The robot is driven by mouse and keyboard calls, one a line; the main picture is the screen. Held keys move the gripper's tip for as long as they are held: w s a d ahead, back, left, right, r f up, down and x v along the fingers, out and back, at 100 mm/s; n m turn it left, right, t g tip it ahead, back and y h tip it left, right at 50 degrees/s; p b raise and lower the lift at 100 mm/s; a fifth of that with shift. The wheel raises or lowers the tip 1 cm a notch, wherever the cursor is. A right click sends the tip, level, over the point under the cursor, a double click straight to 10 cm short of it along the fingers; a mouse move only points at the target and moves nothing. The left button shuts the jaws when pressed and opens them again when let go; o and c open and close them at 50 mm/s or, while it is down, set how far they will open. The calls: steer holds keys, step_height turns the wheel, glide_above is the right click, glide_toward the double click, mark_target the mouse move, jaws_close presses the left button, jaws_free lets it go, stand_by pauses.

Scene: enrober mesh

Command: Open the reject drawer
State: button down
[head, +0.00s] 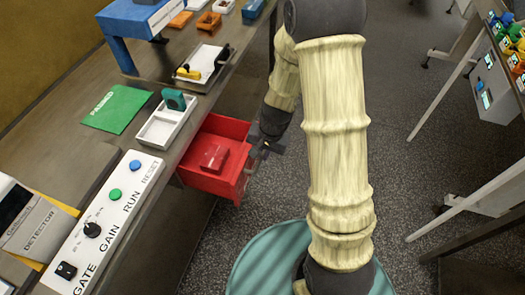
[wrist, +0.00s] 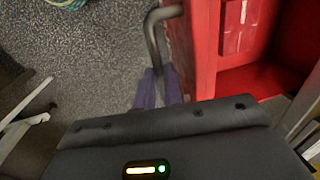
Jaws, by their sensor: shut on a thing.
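The red reject drawer (head: 229,129) sticks out from under the bench edge in the head view, pulled open, with a red block-like item (head: 214,157) inside. In the wrist view the drawer (wrist: 207,50) fills the upper right. Its dark bar handle (wrist: 152,35) stands off the drawer front. My gripper (wrist: 158,88) has its purple fingers at the lower end of that handle and is shut on it. In the head view my gripper (head: 262,146) is at the drawer's front, partly hidden by my wrist.
The bench top holds a control panel (head: 103,225) with buttons and a knob, a green mat (head: 116,108), a white tray (head: 163,128) with a teal object, and another tray (head: 204,66). Grey floor lies open right of the drawer. A table with white legs stands at far right.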

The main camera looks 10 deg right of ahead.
steer(key=c, duration=1.5)
jaws_free()
steer(key=shift+w, duration=0.1)
steer(key=shift+r, duration=0.35)
steer(key=d+r+p, duration=0.1)
steer(key=r, duration=0.4)
steer(key=s+d+r+p, duration=0.1)
steer(key=r, duration=0.5)
steer(key=d+r+p, duration=0.1)
steer(key=r, duration=0.4)
steer(key=shift+s+r, duration=0.2)
